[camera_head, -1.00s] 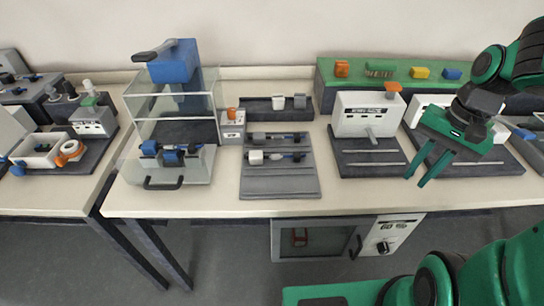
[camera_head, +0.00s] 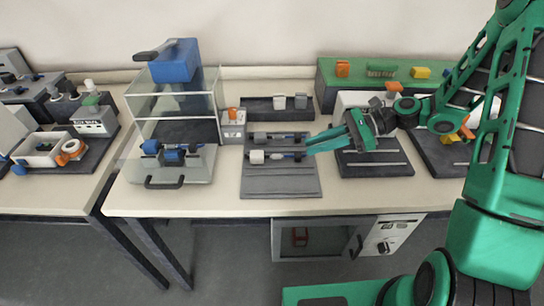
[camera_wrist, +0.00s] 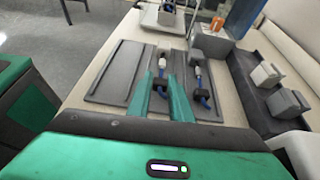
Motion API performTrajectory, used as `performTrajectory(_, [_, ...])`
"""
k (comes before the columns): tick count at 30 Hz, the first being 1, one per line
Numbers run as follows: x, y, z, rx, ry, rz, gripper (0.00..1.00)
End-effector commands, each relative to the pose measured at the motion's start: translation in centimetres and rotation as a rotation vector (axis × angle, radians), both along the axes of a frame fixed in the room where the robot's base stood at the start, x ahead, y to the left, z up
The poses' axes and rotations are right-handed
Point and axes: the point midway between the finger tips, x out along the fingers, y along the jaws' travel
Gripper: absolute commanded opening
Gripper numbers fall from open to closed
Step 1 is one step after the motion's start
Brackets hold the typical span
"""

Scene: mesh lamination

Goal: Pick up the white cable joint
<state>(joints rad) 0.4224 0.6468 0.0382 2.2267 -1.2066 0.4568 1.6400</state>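The white cable joint (camera_head: 257,157) sits at the left end of a blue-and-dark cable in the front row of a grey tray (camera_head: 281,184). It also shows in the wrist view (camera_wrist: 162,60), beyond the fingertips. A dark grey joint (camera_head: 259,137) lies on the cable in the row behind; it also appears in the wrist view (camera_wrist: 196,56). My gripper (camera_head: 310,145) reaches in from the right, with its fingertips near the tray's right edge. The fingers (camera_wrist: 167,80) are apart with nothing held between them. The white joint is apart from the fingers.
A dark rack (camera_head: 254,112) with a white block (camera_head: 279,102) and a grey block (camera_head: 300,101) stands behind the tray. A clear-walled machine with a blue head (camera_head: 174,62) stands at left. A white device partly behind my arm stands at right.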

Motion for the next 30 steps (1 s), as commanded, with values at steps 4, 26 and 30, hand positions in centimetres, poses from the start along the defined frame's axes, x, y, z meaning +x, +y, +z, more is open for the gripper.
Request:
performTrajectory(4, [0.2,0.9,-0.1,0.028,0.022,-0.011,0.19])
performTrajectory(26, [0.6,8.5,-3.5,0.025,0.022,-0.009,0.19])
performTrajectory(30, [0.6,9.8,-4.0,0.026,0.02,-0.011,0.19])
